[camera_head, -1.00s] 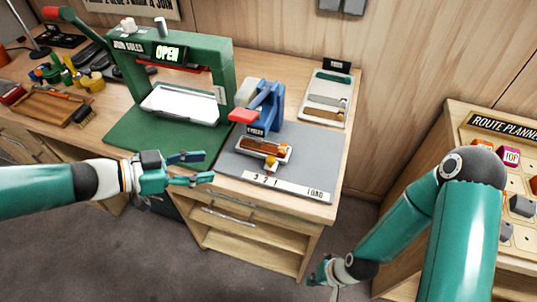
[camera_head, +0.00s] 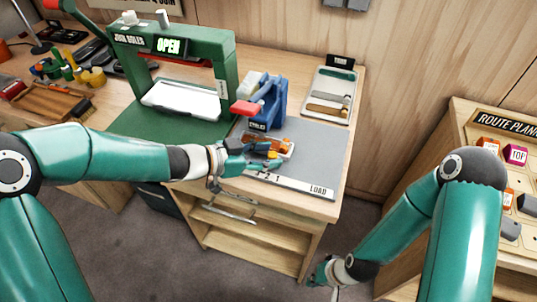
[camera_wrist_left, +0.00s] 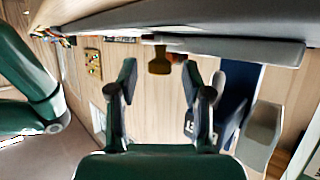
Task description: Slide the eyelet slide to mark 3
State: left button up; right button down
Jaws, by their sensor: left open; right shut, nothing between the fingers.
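The eyelet slide (camera_head: 284,146), a pale tray with a brown-orange piece on it, sits on the grey mat in front of the blue eyelet press (camera_head: 268,105). A small yellow-orange knob (camera_head: 272,155) shows at its front. My left gripper (camera_head: 271,161) is open, with its fingers at the knob; whether they touch it I cannot tell. In the left wrist view the open fingers (camera_wrist_left: 158,78) point at a blurred brown piece. The white mark strip (camera_head: 300,187) shows 2, 1 and LOAD; the 3 is hidden by my gripper. My right gripper (camera_head: 325,272) is shut, low beside the bench.
A green press (camera_head: 225,75) with an OPEN display stands to the left on a green mat. A tray of strips (camera_head: 330,97) lies at the back right of the bench. Drawers and a shelf are below; a route planner board (camera_head: 505,150) stands at right.

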pick_arm(q)
jog(key=shift+w+d, duration=0.1)
jog(key=shift+d, duration=0.1)
grip_shut()
dwell(0.3)
